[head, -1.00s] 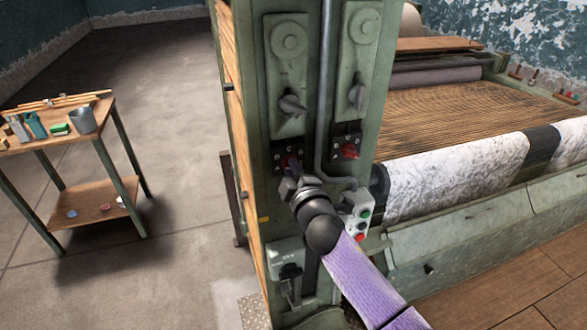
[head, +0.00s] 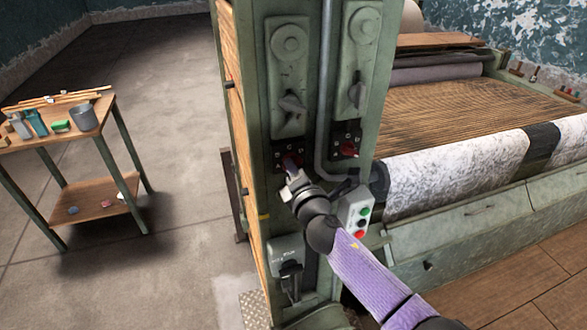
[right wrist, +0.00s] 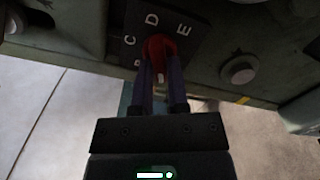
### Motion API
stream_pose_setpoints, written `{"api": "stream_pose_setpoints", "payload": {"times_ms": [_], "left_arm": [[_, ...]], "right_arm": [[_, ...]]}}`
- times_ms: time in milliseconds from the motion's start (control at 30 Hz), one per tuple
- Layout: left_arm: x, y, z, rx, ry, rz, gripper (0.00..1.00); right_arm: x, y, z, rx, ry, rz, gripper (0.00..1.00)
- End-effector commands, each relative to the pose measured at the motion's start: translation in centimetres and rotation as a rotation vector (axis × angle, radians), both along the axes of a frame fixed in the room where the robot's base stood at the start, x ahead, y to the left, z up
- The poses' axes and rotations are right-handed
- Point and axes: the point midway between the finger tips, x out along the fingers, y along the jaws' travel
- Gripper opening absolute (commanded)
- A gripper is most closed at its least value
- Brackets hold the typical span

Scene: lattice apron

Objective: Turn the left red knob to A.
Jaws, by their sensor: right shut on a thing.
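The left red knob sits on a dark lettered plate (head: 277,158) low on the green machine post. In the head view my right gripper (head: 290,164) covers most of it. In the right wrist view the red knob (right wrist: 158,48) stands between the two fingers of my right gripper (right wrist: 160,66), which are shut on it. The letters C, D and E show around it, and another letter at the left is partly hidden. A is not readable. A pale mark shows at the knob's near end. My left gripper is not in view.
A second red knob (head: 348,148) is on the plate to the right. Grey handles (head: 292,104) are above. A vertical pipe (head: 325,90) runs between the panels, and a push-button box (head: 357,212) is close to my right arm. A small table (head: 95,150) stands at left.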

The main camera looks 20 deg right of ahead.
Motion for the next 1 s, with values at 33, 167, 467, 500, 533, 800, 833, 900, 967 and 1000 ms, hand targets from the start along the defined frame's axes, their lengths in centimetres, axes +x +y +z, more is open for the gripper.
{"api": "stream_pose_setpoints", "payload": {"times_ms": [33,167,467,500,533,800,833,900,967,1000], "left_arm": [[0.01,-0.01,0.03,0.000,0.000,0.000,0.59],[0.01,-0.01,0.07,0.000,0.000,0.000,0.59],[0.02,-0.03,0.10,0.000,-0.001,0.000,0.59],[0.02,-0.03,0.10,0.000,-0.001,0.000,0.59],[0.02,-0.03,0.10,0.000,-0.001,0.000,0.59],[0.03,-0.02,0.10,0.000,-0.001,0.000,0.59],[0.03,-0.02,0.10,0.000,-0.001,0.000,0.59],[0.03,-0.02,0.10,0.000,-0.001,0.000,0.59],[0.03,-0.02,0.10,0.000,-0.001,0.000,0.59],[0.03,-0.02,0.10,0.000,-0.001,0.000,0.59]], "right_arm": [[-0.04,0.00,-0.16,-0.018,0.003,0.000,0.00],[-0.03,0.00,-0.17,-0.055,0.002,0.000,0.00],[-0.04,0.00,-0.20,-0.087,0.001,0.000,0.00],[-0.04,0.00,-0.21,-0.088,0.001,0.000,0.00],[-0.04,0.00,-0.21,-0.088,0.001,0.000,0.00],[-0.04,-0.01,-0.22,-0.087,0.001,0.000,0.28],[-0.04,-0.01,-0.22,-0.087,0.001,0.000,0.34],[-0.03,0.00,-0.19,-0.086,0.000,0.001,0.49],[-0.03,-0.01,-0.15,-0.086,0.000,0.001,0.54],[-0.02,0.00,-0.14,-0.085,-0.001,0.000,0.54]]}}
